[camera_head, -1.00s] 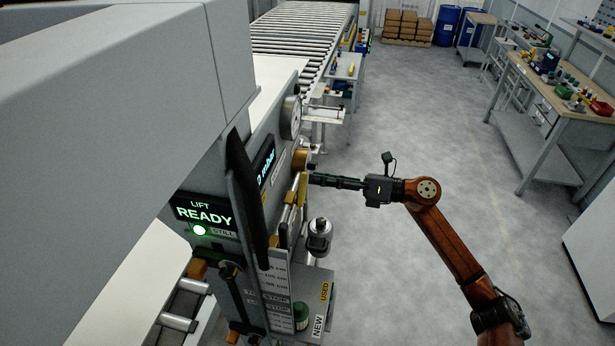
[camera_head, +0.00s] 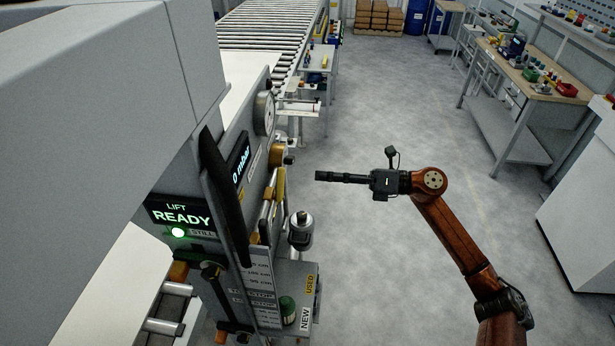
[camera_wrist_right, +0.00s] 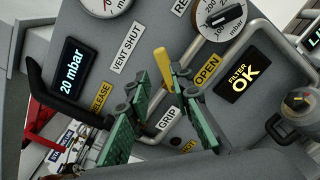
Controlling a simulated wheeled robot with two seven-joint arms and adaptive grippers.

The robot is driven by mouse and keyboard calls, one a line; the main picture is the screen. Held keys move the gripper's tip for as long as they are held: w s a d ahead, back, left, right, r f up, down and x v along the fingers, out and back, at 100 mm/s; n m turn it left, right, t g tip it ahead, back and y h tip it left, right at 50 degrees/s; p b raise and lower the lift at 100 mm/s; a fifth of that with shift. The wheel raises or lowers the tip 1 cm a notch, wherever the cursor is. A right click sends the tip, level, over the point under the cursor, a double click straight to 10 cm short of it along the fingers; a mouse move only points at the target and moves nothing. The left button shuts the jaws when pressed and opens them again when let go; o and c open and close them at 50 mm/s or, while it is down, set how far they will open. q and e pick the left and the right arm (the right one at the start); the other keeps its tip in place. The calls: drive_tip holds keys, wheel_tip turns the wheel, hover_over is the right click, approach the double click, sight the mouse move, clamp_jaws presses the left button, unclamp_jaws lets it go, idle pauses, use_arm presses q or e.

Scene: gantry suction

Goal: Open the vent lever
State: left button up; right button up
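The vent lever (camera_wrist_right: 163,66) is a yellow handle on the grey panel in the right wrist view, between the VENT SHUT label on its left and the OPEN label on its right. In the head view a yellow handle (camera_head: 280,188) shows at the panel's right edge. My right gripper (camera_head: 318,176) is to the right of the panel, with a visible gap to it. In the wrist view its green fingers (camera_wrist_right: 160,78) are spread apart and empty, and the lever appears beyond and between the tips. My left gripper is not in view.
The panel also carries a pressure display (camera_wrist_right: 75,70) reading 20 mbar, a dark knob (camera_wrist_right: 222,18) and a black curved bar (camera_wrist_right: 48,95). In the head view a metal cylinder (camera_head: 301,230) stands out below the lever.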

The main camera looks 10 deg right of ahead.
drive_tip(key=s+r+m+p, duration=0.1)
drive_tip(key=s+m, duration=0.1)
drive_tip(key=m, duration=0.3)
drive_tip(key=s+a+r+m+t+h+p, duration=0.1)
drive_tip(key=s+m, duration=0.1)
drive_tip(key=m, duration=0.3)
drive_tip(key=s+a+r+m+h+p, duration=0.1)
drive_tip(key=s+m, duration=0.2)
drive_tip(key=m, duration=0.3)
drive_tip(key=shift+r+t, duration=0.3)
drive_tip(key=shift+t, duration=0.1)
clamp_jaws()
drive_tip(key=m+p, duration=0.3)
drive_tip(key=p, duration=0.1)
hover_over(281, 185)
drive_tip(key=s+d, duration=0.1)
drive_tip(key=s, duration=0.4)
drive_tip(key=shift+w+d+f, duration=0.2)
drive_tip(key=shift+w+f, duration=0.65)
drive_tip(key=shift+w, duration=0.05)
drive_tip(key=shift+w+d+f, duration=0.15)
drive_tip(key=shift+w+f, duration=0.7)
drive_tip(key=shift+w+d, duration=0.15)
